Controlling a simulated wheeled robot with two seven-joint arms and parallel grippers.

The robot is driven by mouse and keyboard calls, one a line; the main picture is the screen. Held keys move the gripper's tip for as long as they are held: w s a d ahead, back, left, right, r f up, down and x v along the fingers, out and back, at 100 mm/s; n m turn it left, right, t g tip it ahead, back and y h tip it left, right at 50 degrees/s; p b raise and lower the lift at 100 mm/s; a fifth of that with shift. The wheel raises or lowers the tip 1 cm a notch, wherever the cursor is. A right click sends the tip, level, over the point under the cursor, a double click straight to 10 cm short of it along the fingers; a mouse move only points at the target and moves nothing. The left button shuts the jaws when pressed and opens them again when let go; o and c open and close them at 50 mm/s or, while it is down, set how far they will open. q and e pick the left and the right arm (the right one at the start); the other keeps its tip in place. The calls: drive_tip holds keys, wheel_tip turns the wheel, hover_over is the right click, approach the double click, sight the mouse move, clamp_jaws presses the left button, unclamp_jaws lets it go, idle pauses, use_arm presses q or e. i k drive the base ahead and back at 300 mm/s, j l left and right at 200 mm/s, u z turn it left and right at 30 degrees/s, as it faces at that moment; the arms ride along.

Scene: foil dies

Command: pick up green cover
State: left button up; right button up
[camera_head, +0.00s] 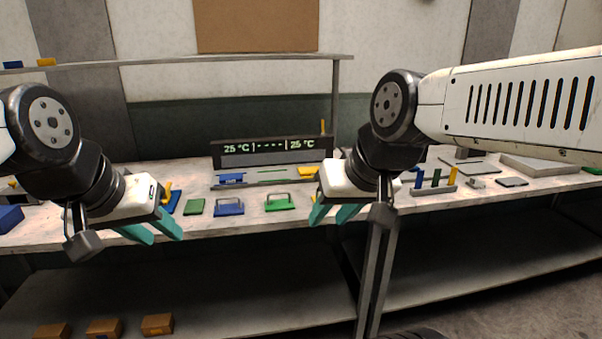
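A green piece with a raised handle (278,205), which looks like the green cover, lies on the table near its front edge, between my two grippers. A flat green plate (195,207) without a visible handle lies further left. My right gripper (328,222) is to the right of the handled green piece, apart from it, with its teal fingers spread and nothing between them. My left gripper (165,240) is left of the flat green plate, also with fingers spread and empty.
A blue handled piece (229,209) sits between the two green ones. Behind them stands a display (270,151) reading 25 °C on both sides. A rack with coloured upright pieces (434,187) is at right. Small boxes (104,329) lie on the lower shelf.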

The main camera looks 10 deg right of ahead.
sight(193, 206)
drive_tip(key=i+j+u, duration=0.25)
drive_tip(key=i+j, duration=0.2)
drive_tip(key=i+j+u, duration=0.3)
drive_tip(key=i, duration=0.3)
